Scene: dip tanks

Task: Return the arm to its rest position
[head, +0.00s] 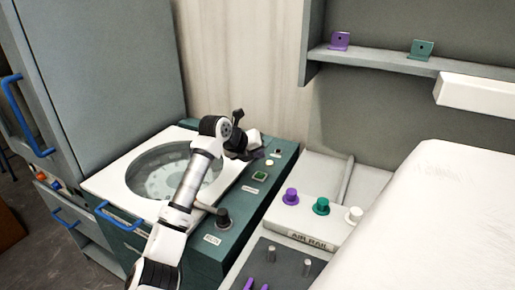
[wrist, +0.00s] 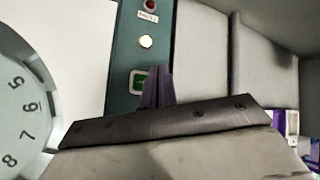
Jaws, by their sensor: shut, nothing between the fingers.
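My arm (head: 180,205) reaches up from the bottom of the head view, over the front right part of a machine with a round window. My gripper (wrist: 157,78) shows in the wrist view with its fingers together and nothing between them. In the head view the arm's dark end is above the panel's far part; the fingertips are hard to make out there.
The machine's white lid (head: 105,183) has a blue handle (head: 120,216). A black knob (head: 223,218) stands on the teal panel. To the right are purple (head: 291,196), teal (head: 321,206) and white (head: 354,215) knobs on the air rail, and a large white block (head: 440,215). A shelf (head: 390,62) holds two brackets.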

